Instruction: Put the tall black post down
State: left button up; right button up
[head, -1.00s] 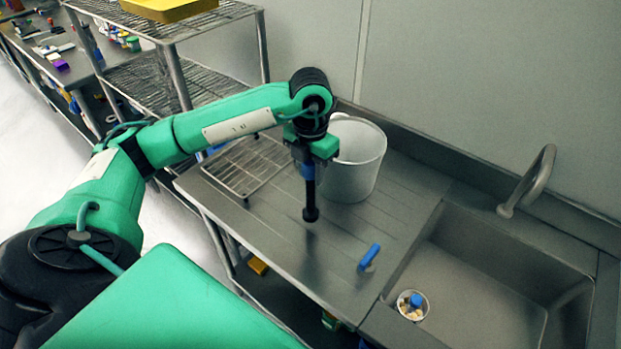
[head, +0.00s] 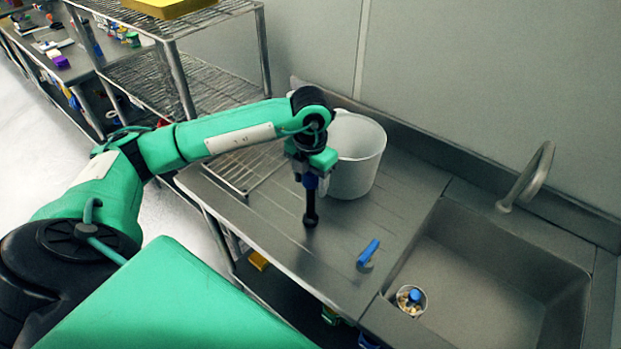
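The tall black post (head: 310,208) is upright below my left gripper (head: 310,180), with its round foot at or very near the steel drainboard (head: 270,235). I cannot tell for sure whether the foot touches. My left gripper is shut on the upper part of the post, where a bit of blue shows; the fingertips are hard to make out. My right gripper is not in the head view.
A white bucket (head: 357,158) stands just behind the gripper. A wire rack (head: 240,168) lies to the left. A blue-handled item (head: 368,254) lies at the right front, beside the sink (head: 490,290). A small cup (head: 410,300) sits in the sink.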

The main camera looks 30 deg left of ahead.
pick_arm(q)
jog(key=shift+r, duration=0.15)
notch_tip(320, 180, up, 11)
jog(key=b, duration=0.2)
jog(key=shift+b, duration=0.4)
jog(key=shift+r, duration=0.5)
